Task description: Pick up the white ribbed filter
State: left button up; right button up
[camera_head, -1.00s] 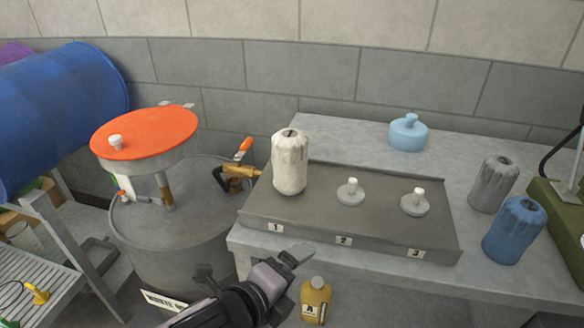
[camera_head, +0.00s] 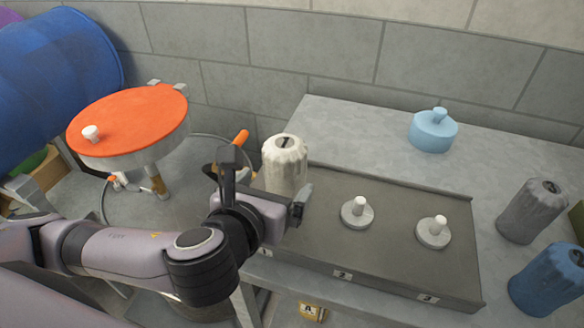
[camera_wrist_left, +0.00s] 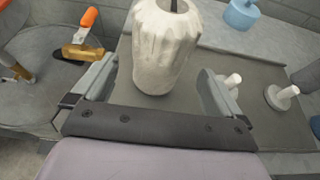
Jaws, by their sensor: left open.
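The white ribbed filter (camera_head: 285,163) stands upright at position 1 on the dark tray (camera_head: 402,203), at the tray's left end. Its lower part is hidden behind my left gripper in the head view. My left gripper (camera_head: 268,182) is in front of the filter, with its jaws apart. In the left wrist view the filter (camera_wrist_left: 165,45) stands between and just beyond the two open fingers (camera_wrist_left: 158,85), with nothing held. Neither finger clearly touches it. My right gripper is not in view.
Two pegs on round bases, the middle one (camera_head: 357,212) and the right one (camera_head: 434,231), stand on the tray. A grey filter (camera_head: 531,211), a blue filter (camera_head: 549,281) and a light blue capped container (camera_head: 433,131) stand on the bench. An orange-lidded drum unit (camera_head: 130,120) is at left.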

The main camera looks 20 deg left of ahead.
pick_arm(q)
jog(key=shift+x, duration=3.2)
jog(key=c, duration=1)
jog(key=shift+c, duration=0.2)
